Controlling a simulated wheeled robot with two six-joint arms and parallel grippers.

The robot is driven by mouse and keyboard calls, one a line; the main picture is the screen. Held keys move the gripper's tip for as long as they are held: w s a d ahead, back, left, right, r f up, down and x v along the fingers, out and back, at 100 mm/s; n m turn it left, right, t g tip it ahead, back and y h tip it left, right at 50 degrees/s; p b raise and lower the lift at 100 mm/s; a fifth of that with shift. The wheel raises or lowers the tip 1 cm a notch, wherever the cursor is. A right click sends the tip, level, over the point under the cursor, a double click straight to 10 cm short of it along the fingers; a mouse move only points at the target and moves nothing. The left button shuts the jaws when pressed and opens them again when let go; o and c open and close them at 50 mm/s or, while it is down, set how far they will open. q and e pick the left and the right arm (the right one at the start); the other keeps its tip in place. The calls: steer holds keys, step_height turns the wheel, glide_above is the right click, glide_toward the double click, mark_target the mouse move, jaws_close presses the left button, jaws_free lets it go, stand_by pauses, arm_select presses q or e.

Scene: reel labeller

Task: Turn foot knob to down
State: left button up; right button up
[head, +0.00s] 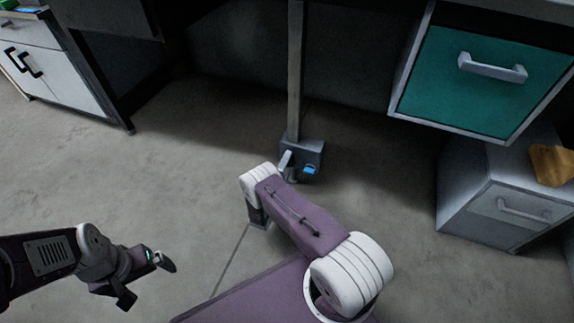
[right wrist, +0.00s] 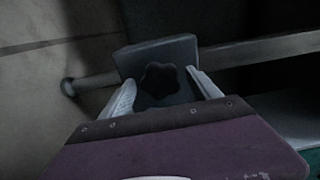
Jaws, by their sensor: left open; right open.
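The foot knob (right wrist: 160,84) is a dark, lobed knob on the face of a grey block (right wrist: 186,50) in the right wrist view. The block (head: 314,146) also shows in the head view at the foot of an upright post; my right arm mostly hides the knob there. My right gripper (right wrist: 162,82) is open, with one finger on each side of the knob; I cannot tell whether they touch it. The right gripper also shows in the head view (head: 289,167), close to the block. My left gripper (head: 147,280) is open and empty, away at the lower left.
The grey post (head: 295,70) rises from the block. A teal drawer (head: 470,95) hangs at the upper right, above a grey cabinet (head: 500,205) with an orange-brown object (head: 553,165) on it. A white cabinet (head: 60,75) stands at the left. The floor between is clear.

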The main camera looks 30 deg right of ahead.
steer(key=p+v, duration=0.4)
steer(key=v, duration=0.5)
steer(key=shift+p, duration=0.3)
